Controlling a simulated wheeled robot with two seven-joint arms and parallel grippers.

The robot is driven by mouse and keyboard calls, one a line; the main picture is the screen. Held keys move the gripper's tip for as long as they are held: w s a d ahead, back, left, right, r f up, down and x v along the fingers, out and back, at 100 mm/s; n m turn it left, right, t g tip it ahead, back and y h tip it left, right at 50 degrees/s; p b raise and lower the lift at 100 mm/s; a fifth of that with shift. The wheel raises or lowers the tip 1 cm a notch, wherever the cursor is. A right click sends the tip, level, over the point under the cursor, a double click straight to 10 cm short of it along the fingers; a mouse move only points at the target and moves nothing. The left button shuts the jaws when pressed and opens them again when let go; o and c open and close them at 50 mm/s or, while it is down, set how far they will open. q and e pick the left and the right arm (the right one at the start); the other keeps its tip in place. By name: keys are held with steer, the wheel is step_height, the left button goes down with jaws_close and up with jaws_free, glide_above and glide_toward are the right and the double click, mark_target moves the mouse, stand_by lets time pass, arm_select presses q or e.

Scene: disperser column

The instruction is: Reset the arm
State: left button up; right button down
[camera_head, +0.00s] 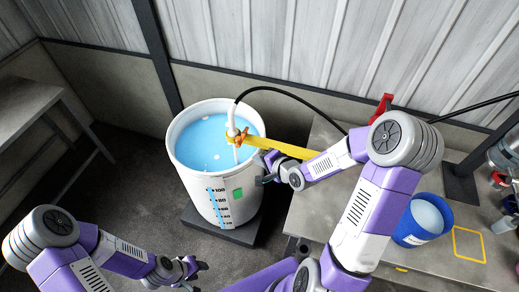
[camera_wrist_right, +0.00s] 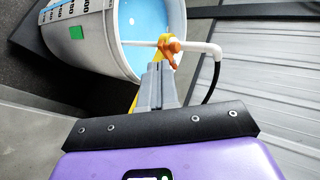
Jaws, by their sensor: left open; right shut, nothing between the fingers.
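My right gripper (camera_head: 262,168) is at the right side of a large white bucket (camera_head: 205,185), close to its rim. In the right wrist view its two grey fingers (camera_wrist_right: 158,68) are together and hold nothing. They point toward an orange valve (camera_wrist_right: 171,48) on a white pipe (camera_wrist_right: 205,50); I cannot tell whether they touch it. My left gripper (camera_head: 192,268) is at the bottom left of the head view, low in front of the bucket, open and empty. Its fingers look small and dark there.
The bucket holds blue liquid (camera_head: 205,145) and stands on a dark base (camera_head: 220,232). A yellow bar (camera_head: 285,147) and black hose (camera_head: 300,97) reach it from the right. A grey table (camera_head: 330,215) carries a blue pail (camera_head: 405,235). Another table (camera_head: 22,108) stands left.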

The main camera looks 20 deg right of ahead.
steer(key=shift+s, duration=0.15)
steer(key=s+a+f+n+g+b, duration=0.2)
steer(key=a+f+b, duration=0.1)
steer(key=f, duration=0.4)
steer(key=s+a+f+n+g+b, duration=0.1)
steer(key=s+a+f+b, duration=0.15)
steer(key=f, duration=0.55)
steer(key=s+a+f+n+g+b, duration=0.2)
steer(key=s+a+f+b, duration=0.15)
steer(key=f, duration=0.35)
steer(key=s+a+f+n+g+b, duration=0.4)
steer(key=s+f, duration=0.7)
steer(key=f, duration=0.3)
steer(key=n+g+b, duration=0.1)
steer(key=n+b, duration=0.1)
steer(key=shift+s+f+n+g+b, duration=0.2)
steer(key=shift+f+n+g+b, duration=0.1)
steer(key=shift+b, duration=0.1)
steer(key=shift+d, duration=0.1)
